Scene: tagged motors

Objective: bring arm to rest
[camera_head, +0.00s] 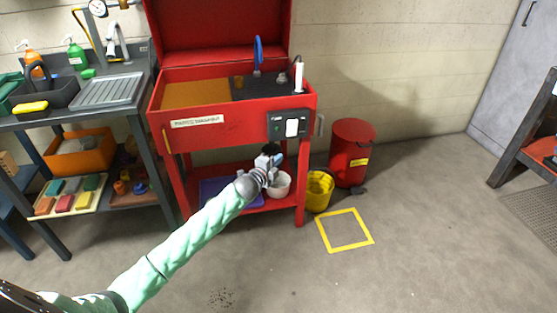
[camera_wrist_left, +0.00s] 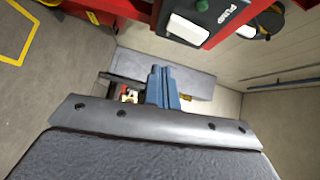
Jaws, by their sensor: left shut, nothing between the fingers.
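My left arm, in a pale green sleeve, reaches from the lower left to the middle of the head view. My left gripper (camera_head: 271,155) is in front of the red parts washer's (camera_head: 232,130) open lower part, above the white bucket (camera_head: 280,186). In the left wrist view the blue fingers (camera_wrist_left: 162,85) are together with nothing between them. The washer's control box with the PUMP label (camera_wrist_left: 215,12) is close above them in that view. My right gripper is not in view.
A yellow bucket (camera_head: 319,190) and a red bin (camera_head: 352,153) stand right of the washer. A yellow square (camera_head: 345,230) is marked on the floor. A sink bench (camera_head: 138,122) with bottles and trays stands at left. The floor at the lower right is clear.

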